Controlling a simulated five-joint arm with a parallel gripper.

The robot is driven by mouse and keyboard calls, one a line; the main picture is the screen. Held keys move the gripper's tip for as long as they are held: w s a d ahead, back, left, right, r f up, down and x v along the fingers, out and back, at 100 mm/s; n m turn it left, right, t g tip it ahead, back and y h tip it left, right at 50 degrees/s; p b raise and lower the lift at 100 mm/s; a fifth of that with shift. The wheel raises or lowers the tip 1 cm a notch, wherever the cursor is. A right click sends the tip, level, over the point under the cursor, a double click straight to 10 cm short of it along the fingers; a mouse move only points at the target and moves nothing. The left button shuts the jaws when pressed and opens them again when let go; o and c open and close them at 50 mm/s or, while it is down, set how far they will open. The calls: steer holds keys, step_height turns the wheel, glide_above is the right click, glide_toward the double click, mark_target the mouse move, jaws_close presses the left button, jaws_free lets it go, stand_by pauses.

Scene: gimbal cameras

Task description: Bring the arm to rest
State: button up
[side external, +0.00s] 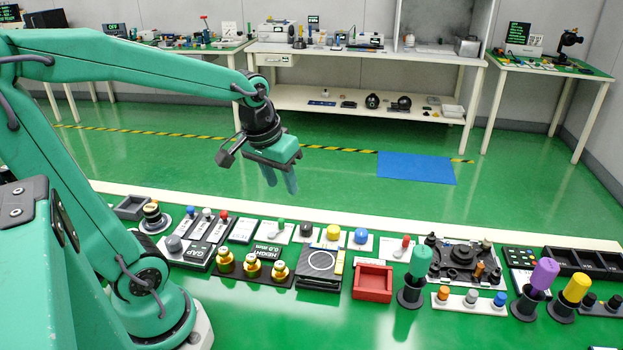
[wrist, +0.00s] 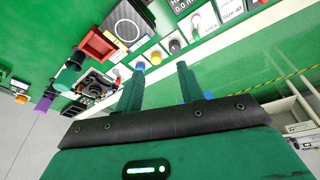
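My gripper (side external: 280,183) hangs in the air behind the far edge of the green work table (side external: 240,331), with its fingers pointing down. It is well above the green floor in the side external view. In the wrist view its two fingers (wrist: 160,75) stand apart with nothing between them. My arm reaches out from the left, high over the table, with the upper link nearly level. The gripper touches none of the objects.
The table holds a row of buttons and knobs, a red tray (side external: 373,282), gold knobs (side external: 252,268) and upright green (side external: 420,261), purple (side external: 544,273) and yellow (side external: 576,288) handles. A white bench (side external: 365,55) stands behind. The space around my gripper is clear.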

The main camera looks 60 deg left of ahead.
steer(key=s+d+r+m+t, duration=0.2)
steer(key=s+d+r+m, duration=0.1)
steer(key=s, duration=0.4)
steer(key=shift+d+r+m+h, duration=0.25)
steer(key=shift+d+m, duration=0.35)
steer(key=shift+d, duration=0.75)
